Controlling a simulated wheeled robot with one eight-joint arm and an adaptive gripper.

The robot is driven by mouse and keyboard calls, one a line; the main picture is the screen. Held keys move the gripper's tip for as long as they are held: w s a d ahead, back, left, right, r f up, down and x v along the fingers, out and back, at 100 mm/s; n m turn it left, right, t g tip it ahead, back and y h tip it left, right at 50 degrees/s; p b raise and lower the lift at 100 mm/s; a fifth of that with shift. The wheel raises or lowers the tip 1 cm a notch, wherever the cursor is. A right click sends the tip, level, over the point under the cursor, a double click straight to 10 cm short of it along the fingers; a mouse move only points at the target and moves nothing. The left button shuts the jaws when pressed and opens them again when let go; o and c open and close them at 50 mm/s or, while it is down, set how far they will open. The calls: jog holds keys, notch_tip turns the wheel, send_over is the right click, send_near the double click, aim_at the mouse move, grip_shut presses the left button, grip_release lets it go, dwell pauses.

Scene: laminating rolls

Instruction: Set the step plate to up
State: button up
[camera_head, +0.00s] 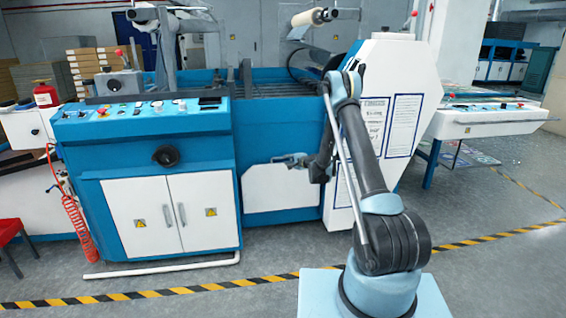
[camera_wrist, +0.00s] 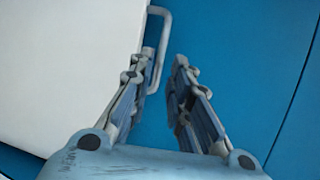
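I cannot surely tell which part is the step plate. A low white bar (camera_head: 165,267) runs along the floor in front of the blue machine's white cabinet doors, in the head view. My gripper (camera_head: 276,159) is in front of the machine, right of those doors and well above the bar. In the wrist view my gripper (camera_wrist: 165,60) has its two fingers apart with nothing between them. A thin bent grey handle (camera_wrist: 160,45) shows just beyond the left finger, at the edge of a white panel (camera_wrist: 70,60). I cannot tell whether they touch.
The blue machine (camera_head: 150,150) has a control panel, a black knob (camera_head: 166,155) and doors with handles. A white panel (camera_head: 275,190) is below my gripper. A red coiled hose (camera_head: 78,225) hangs at the left. A yellow-black line (camera_head: 200,287) crosses clear floor.

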aim_at(281, 158)
jog(key=x, duration=0.6)
jog(key=shift+w+a+f, duration=0.1)
jog(key=shift+w+a, duration=0.1)
jog(key=shift+w, duration=0.05)
grip_shut()
